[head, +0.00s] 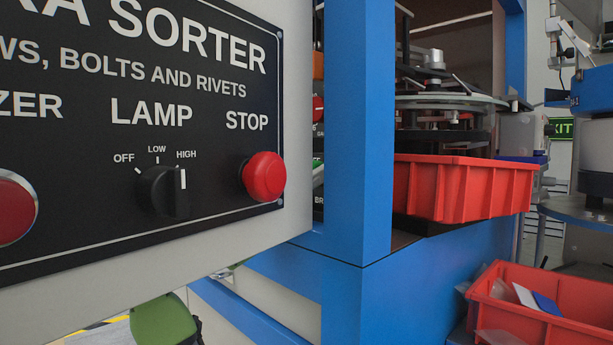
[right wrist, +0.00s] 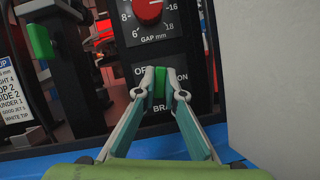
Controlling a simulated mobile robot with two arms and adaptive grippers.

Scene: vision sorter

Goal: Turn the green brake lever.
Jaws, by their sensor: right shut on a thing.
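The green brake lever (right wrist: 160,88) stands upright on a black panel, between the OFF and ON marks, in the right wrist view. My right gripper (right wrist: 161,82) has its two pale fingertips closed on the lever, one on each side. The lettering under the lever is partly covered by the fingers. In the head view the lamp panel and the blue post hide most of that spot, and only a narrow strip of it shows. My left gripper is not in view.
A red GAP knob (right wrist: 149,11) sits just above the lever. A pale wall (right wrist: 265,70) stands close on the right. In the head view, the lamp panel with a red STOP button (head: 263,177), a blue post (head: 357,120) and a red bin (head: 464,188) are near.

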